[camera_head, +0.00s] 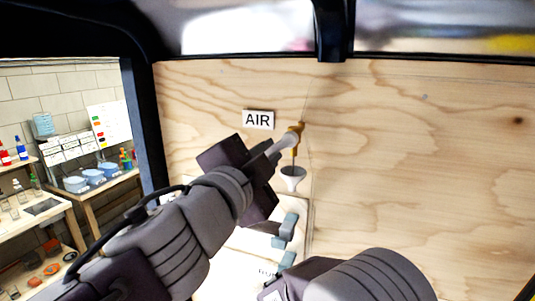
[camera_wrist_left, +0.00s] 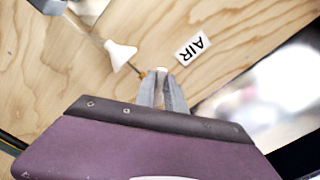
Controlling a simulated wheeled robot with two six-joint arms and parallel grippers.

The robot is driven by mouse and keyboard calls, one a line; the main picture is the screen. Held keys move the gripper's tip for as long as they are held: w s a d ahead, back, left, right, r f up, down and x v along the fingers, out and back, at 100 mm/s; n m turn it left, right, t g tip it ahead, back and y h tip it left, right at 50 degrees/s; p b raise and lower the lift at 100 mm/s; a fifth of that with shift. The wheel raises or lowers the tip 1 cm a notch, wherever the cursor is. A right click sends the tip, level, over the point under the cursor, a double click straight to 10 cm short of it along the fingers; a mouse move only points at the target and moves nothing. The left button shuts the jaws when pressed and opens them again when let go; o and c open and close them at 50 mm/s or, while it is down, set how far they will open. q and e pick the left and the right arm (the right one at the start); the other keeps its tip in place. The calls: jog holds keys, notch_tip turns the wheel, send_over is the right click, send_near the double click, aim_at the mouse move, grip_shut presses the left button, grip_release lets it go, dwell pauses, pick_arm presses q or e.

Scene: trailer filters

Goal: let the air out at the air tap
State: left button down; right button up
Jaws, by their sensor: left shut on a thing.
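The brass air tap (camera_head: 298,129) is on the plywood wall, just right of the white AIR sign (camera_head: 258,119). My left gripper (camera_head: 284,144) reaches up to it from the lower left, its pale fingers shut on the tap's handle end. In the left wrist view the fingers (camera_wrist_left: 163,80) are close together, with a bit of brass tap (camera_wrist_left: 142,75) showing beside them. The fingers hide most of the handle, so its angle is unclear. My right gripper (camera_head: 288,284) shows only in part at the bottom; its fingertips cannot be made out.
Blue-grey fittings (camera_head: 287,228) are lower down. The plywood wall (camera_head: 430,160) to the right is bare. A dark frame post (camera_head: 140,130) stands left.

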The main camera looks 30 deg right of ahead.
pick_arm(q)
jog(key=shift+f, duration=0.15)
jog(key=shift+s+d+f+n+b, duration=0.25)
jog(key=shift+s+f+n+b, duration=0.1)
jog(key=shift+n+b, duration=1.15)
jog(key=shift+s+d+f+n+b, duration=0.2)
jog(key=shift+d+f+n+b, duration=0.1)
jog(key=shift+n+b, duration=1.2)
jog(key=shift+s+d+f+n+b, duration=0.25)
jog(key=shift+s+f+n+b, duration=0.1)
jog(key=shift+n+b, duration=1.15)
jog(key=c, duration=1.6)
grip_release()
jog(key=shift+o, duration=1)
jog(key=shift+a+r, duration=0.1)
jog(key=shift+r, duration=0.1)
jog(key=shift+s, duration=0.1)
